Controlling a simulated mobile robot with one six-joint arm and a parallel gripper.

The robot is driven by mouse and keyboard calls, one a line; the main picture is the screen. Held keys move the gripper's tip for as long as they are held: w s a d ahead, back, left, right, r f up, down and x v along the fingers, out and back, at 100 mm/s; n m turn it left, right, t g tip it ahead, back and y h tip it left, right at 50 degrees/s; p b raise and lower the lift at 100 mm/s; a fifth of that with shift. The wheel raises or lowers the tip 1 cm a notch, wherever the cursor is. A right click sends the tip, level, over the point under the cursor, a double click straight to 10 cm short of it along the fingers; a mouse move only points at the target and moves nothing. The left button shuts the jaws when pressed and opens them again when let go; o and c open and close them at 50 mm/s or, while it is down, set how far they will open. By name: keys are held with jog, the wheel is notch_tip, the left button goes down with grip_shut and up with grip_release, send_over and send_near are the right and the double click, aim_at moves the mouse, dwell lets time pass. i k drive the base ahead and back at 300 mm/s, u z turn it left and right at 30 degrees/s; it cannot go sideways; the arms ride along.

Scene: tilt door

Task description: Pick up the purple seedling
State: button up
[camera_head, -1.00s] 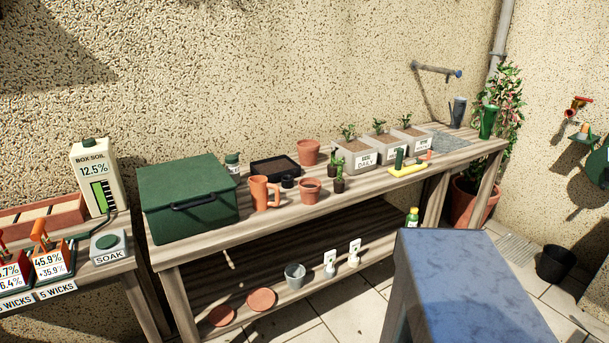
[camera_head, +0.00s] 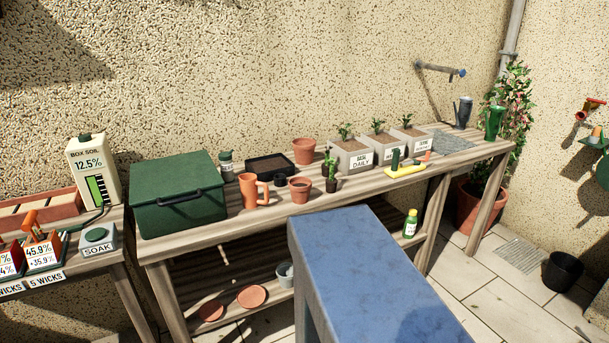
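I cannot make out any purple plant. Small green seedlings in dark little pots (camera_head: 331,183) stand near the front middle of the wooden bench (camera_head: 270,222), one partly behind another. Other small green plants grow in three grey planter boxes with white labels: the left box (camera_head: 352,164), the middle box (camera_head: 385,154) and the right box (camera_head: 417,145). The label words are mostly too small to read. My gripper is not in view.
A green lidded box (camera_head: 178,195), an orange mug (camera_head: 252,190), terracotta pots (camera_head: 300,190), a black tray (camera_head: 270,164) and a yellow-and-green tool (camera_head: 404,170) crowd the bench. A large blue form close to the camera hides part of the lower shelf.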

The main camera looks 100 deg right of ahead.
aim_at(325, 166)
jog(key=u, duration=0.85)
jog(key=k, duration=1.4)
jog(key=z, duration=1.7)
